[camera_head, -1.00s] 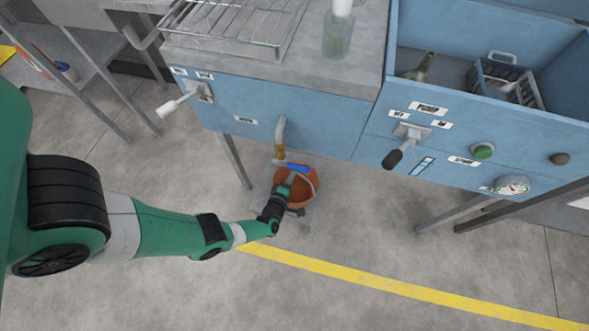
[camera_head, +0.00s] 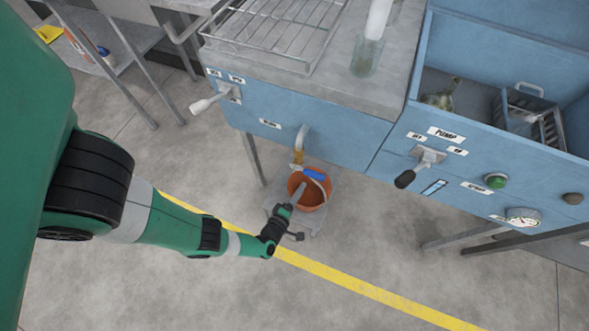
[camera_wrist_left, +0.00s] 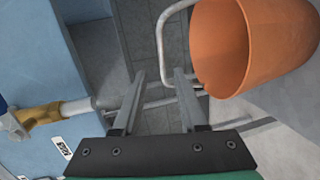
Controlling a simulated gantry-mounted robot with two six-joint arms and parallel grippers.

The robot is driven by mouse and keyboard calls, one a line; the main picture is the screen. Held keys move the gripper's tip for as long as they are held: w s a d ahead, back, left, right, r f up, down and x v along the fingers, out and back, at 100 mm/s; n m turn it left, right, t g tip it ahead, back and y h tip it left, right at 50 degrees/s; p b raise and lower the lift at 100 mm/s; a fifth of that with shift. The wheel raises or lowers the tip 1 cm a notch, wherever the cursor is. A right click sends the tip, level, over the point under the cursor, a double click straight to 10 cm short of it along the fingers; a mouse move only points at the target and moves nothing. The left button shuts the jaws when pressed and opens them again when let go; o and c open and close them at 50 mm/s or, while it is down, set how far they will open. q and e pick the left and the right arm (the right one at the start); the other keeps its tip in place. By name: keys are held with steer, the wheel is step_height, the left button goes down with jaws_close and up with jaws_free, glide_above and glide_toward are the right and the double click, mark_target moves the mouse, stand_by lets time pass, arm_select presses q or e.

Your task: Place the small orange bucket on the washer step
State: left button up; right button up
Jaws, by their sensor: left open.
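The small orange bucket (camera_head: 309,198) stands upright, mouth up and looking empty, on a low grey step (camera_head: 312,225) under the blue cabinet's pipe. A thin handle arcs over its mouth. My right gripper is not in view. I cannot tell whether the grey step is the washer step.
A pipe with a brass valve (camera_head: 298,157) and blue lever (camera_head: 314,174) hangs above the bucket. The blue cabinet (camera_head: 345,140) and its legs bound the far side. The floor nearer me is clear.

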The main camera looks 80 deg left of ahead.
arm_select(q)
steer(key=shift+p+v, duration=0.35)
steer(key=shift+v, duration=1.65)
steer(key=shift+a, duration=0.1)
